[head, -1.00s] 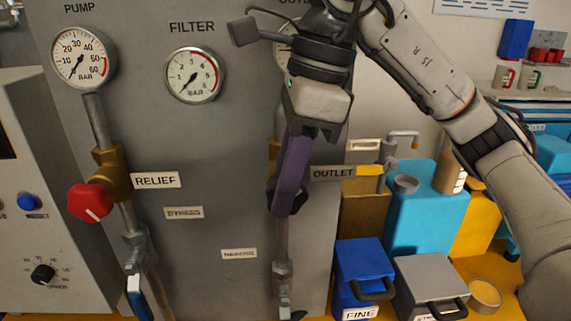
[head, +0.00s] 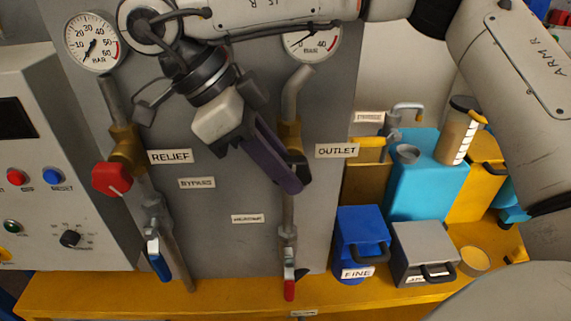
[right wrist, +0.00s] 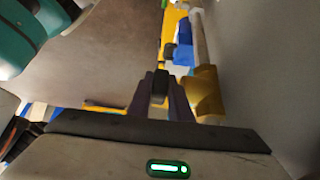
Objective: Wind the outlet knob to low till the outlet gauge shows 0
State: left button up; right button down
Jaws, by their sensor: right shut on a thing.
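The outlet knob (head: 299,168) is black and sits on a brass valve (head: 290,134) left of the OUTLET label (head: 337,151). My right gripper (head: 289,181) has its purple fingers tilted down to the right over the knob and hides much of it. In the right wrist view the dark knob (right wrist: 160,85) sits between the two fingertips (right wrist: 160,92), beside the brass valve body (right wrist: 205,92). The outlet gauge (head: 315,48) shows only its lower part, as my right arm covers its top. Its exact needle reading cannot be told. My left gripper is out of view.
A red relief knob (head: 111,178) and the pump gauge (head: 92,42) are at left. A blue-handled lever (head: 158,262) and a red-handled lever (head: 289,288) hang below. A blue box (head: 361,228) and grey box (head: 426,252) stand at right on the yellow bench (head: 200,292).

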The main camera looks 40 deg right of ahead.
jog(key=shift+g+h, duration=0.3)
jog(key=shift+h, duration=0.2)
jog(key=c, duration=1.9)
grip_release()
jog(key=v, duration=1)
jog(key=shift+w+r, duration=0.1)
jog(key=shift+r, duration=0.05)
